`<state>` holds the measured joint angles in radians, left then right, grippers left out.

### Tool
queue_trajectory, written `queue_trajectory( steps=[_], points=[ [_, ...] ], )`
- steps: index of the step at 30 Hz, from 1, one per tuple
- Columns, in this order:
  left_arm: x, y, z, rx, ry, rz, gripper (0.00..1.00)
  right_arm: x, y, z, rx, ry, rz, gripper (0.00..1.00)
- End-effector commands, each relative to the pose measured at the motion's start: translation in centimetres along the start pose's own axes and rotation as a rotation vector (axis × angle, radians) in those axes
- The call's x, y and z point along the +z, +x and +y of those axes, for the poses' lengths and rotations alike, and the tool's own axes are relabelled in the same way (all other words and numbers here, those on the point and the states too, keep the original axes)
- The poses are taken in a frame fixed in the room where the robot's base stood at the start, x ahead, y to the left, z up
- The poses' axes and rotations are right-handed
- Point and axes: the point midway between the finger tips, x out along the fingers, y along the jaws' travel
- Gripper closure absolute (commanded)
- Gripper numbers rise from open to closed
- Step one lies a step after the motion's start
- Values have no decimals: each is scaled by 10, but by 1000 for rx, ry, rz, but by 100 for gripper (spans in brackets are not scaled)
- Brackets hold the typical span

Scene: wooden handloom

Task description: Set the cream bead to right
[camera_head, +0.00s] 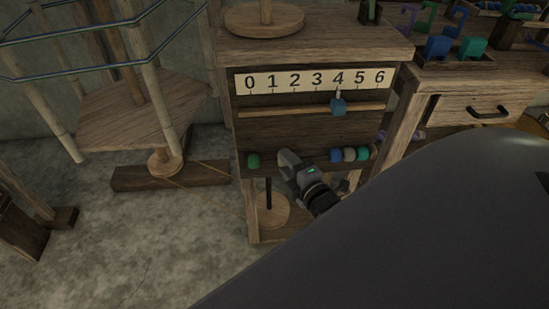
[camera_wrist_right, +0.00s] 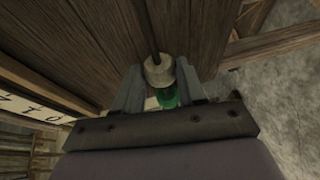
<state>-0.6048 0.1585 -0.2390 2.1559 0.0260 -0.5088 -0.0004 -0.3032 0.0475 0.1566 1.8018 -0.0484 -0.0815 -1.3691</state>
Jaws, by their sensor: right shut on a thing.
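The cream bead (camera_wrist_right: 158,71) is on a dark rod between the two fingers of my right gripper (camera_wrist_right: 157,82), in the right wrist view. My right gripper is shut on it. In the head view my right gripper (camera_head: 287,160) is at the bead rod, just right of a green bead (camera_head: 253,160), and hides the held bead. The green bead (camera_wrist_right: 168,98) also shows beside the cream one in the wrist view. My left gripper is not in view.
Above is a number scale (camera_head: 315,80) with a blue slider (camera_head: 338,107) near 4. My grey arm covers the lower right.

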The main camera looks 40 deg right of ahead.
Motion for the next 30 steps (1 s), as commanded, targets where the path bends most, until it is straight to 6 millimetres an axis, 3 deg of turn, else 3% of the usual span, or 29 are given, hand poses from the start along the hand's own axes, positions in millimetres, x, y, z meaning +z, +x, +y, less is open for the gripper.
queue_trajectory(
  steps=[6, 12, 24, 25, 27, 30],
  points=[
    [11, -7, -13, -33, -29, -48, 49, 53, -22, 2, -10, -8, -2, 100],
    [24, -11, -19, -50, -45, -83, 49, 87, -36, 1, -7, -3, -2, 100],
    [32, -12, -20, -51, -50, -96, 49, 96, -39, 0, -6, 0, -5, 100],
    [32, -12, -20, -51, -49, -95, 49, 97, -39, 0, -6, 0, -6, 51],
    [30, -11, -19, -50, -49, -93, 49, 96, -39, 0, -5, 0, -5, 34],
    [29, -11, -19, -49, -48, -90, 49, 95, -39, 0, -4, 0, -3, 34]
  ],
)
